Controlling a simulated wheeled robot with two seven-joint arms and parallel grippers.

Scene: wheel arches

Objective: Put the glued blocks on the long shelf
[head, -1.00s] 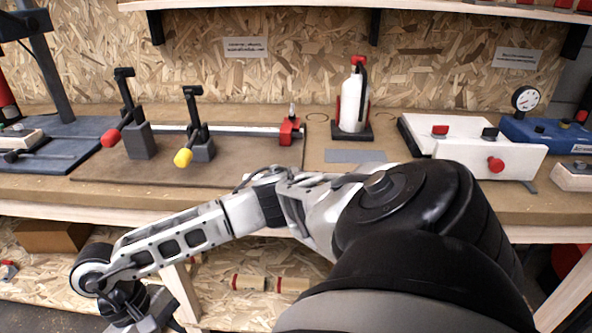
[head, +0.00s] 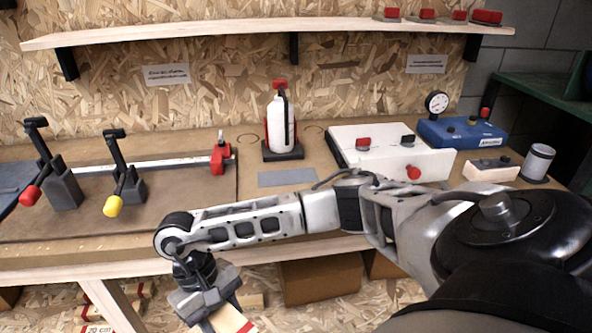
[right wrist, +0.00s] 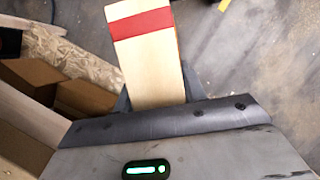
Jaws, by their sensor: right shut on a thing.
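My right gripper (head: 214,308) hangs low in front of the bench and is shut on a pale wooden block with a red band (head: 232,321). In the right wrist view the same block (right wrist: 150,65) sticks out from between the fingers (right wrist: 156,98), its red band near the far end. The long shelf (head: 250,27) runs along the wall above the bench; its left and middle parts are bare. Several red-and-grey pieces (head: 427,16) stand at its right end. More red-banded wooden blocks (head: 98,328) lie low at the left under the bench. My left gripper is out of view.
The bench holds toggle clamps (head: 125,180), a white bottle in a stand (head: 280,125), a white fixture (head: 395,160), a blue gauge box (head: 462,134) and a grey cylinder (head: 538,162). Cardboard boxes (head: 320,280) stand beneath. Dark brackets (head: 66,63) support the shelf.

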